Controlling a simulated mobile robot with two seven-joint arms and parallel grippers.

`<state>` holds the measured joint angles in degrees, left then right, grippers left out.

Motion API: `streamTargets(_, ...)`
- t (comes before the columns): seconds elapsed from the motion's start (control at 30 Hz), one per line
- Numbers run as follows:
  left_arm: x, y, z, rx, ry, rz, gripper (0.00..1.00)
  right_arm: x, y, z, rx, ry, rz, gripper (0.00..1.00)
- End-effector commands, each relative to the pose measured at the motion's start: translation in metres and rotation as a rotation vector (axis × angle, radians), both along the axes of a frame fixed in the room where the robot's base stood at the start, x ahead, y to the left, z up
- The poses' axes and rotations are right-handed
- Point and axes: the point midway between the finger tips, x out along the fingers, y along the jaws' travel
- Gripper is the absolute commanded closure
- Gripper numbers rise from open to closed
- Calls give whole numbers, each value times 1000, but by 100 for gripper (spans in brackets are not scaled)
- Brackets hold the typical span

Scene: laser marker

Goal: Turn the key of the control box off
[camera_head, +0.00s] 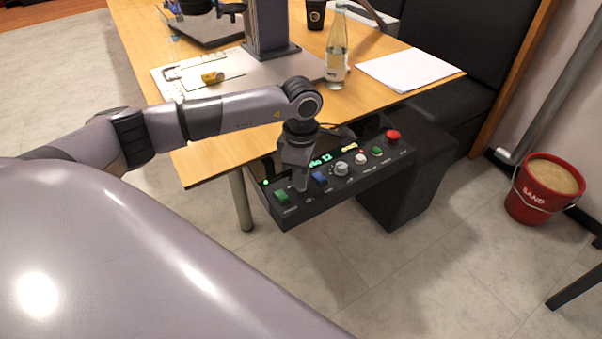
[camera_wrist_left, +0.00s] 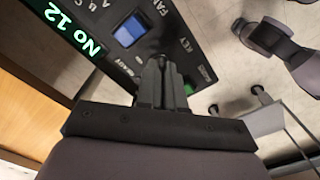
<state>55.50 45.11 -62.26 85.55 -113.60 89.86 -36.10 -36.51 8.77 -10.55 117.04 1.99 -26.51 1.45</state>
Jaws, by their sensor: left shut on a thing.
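The black control box (camera_head: 340,189) is mounted under the front edge of the wooden table. Its panel has a lit green display, a green switch (camera_head: 282,196), a blue switch (camera_head: 319,179), a grey knob (camera_head: 341,168) and a red button (camera_head: 393,135). My left gripper (camera_head: 300,186) points down at the panel between the green and blue switches. In the left wrist view its fingers (camera_wrist_left: 160,64) are close together at the panel, shut on the key, which they hide. The blue switch (camera_wrist_left: 130,30) shows beside them. My right gripper is not in view.
On the wooden table (camera_head: 215,160) stand a glass bottle (camera_head: 337,55), white papers (camera_head: 408,69), a dark cup (camera_head: 316,14) and the marker machine's base plate (camera_head: 300,72). A red sand bucket (camera_head: 541,192) stands on the floor at right. The floor before the box is clear.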

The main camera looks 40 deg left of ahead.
Motion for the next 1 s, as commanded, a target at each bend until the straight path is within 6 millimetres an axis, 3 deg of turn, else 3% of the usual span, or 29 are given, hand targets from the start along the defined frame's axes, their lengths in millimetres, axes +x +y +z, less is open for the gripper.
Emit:
streamTargets(0.7,0,0,0,-1,-1,74,100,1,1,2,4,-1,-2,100)
streamTargets(0.73,0,0,0,-1,-1,74,83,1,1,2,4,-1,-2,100)
streamTargets(0.8,0,0,0,-1,-1,74,67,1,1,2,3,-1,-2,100)
streamTargets(1.0,0,0,0,0,-1,72,67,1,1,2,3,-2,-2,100)
